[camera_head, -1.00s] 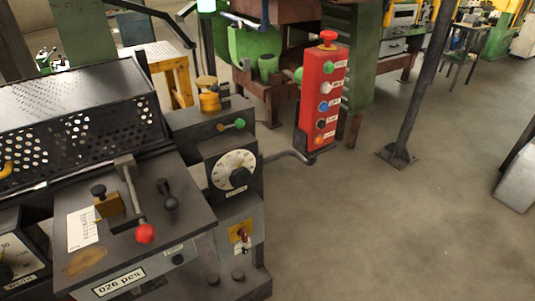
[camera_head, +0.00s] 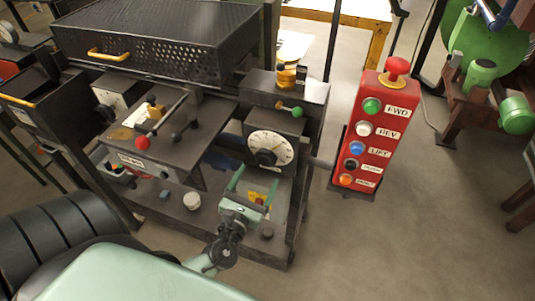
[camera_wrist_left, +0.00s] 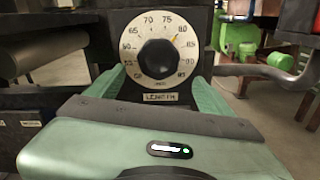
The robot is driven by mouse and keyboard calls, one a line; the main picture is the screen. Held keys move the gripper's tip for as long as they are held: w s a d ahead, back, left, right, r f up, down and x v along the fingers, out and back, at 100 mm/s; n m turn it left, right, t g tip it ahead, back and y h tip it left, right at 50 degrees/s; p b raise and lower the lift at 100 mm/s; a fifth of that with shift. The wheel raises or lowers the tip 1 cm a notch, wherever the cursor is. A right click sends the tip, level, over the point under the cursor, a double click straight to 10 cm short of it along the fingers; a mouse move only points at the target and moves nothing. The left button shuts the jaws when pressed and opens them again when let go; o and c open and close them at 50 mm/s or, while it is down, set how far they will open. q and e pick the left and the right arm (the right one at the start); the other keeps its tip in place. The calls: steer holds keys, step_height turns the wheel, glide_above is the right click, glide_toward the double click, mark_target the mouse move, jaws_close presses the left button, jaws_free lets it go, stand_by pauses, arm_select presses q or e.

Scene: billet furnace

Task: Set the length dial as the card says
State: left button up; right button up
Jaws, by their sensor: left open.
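The length dial (camera_head: 271,149) is a round white plate on the dark machine's front, with a black knob (camera_head: 266,157) in its middle. In the left wrist view the dial (camera_wrist_left: 130,48) faces me, numbered from about 55 to the 90s, with a "LENGTH" label (camera_wrist_left: 160,97) below. A small yellow-orange mark shows by the 80, up and right of the black knob (camera_wrist_left: 158,58). My left gripper (camera_head: 254,184) is open just below and in front of the dial. Its fingers (camera_wrist_left: 158,80) stand either side of the dial's lower part. I cannot make out a readable card.
The red button box (camera_head: 375,130) stands right of the dial, with a bent bar between. A red-knobbed lever (camera_head: 143,142) and a counter plate are on the left panel.

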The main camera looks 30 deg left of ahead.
mark_target(265, 161)
arm_select(q)
steer(key=x, duration=0.2)
steer(key=p+x, duration=0.1)
steer(key=x, duration=0.1)
steer(key=r+x, duration=0.1)
steer(key=x, duration=0.2)
steer(key=shift+a+p, duration=0.1)
steer(key=shift+p, duration=0.3)
steer(key=shift+w, duration=0.25)
steer(key=shift+w+a, duration=0.1)
steer(key=shift+w, duration=0.05)
steer(key=c, duration=1.4)
steer(key=shift+o, duration=0.2)
arm_select(e)
step_height(265, 161, up, 2)
steer(key=shift+a+r, duration=0.1)
steer(key=shift+a, duration=0.05)
arm_select(q)
steer(key=shift+f, duration=0.1)
arm_select(e)
steer(key=shift+f, duration=0.2)
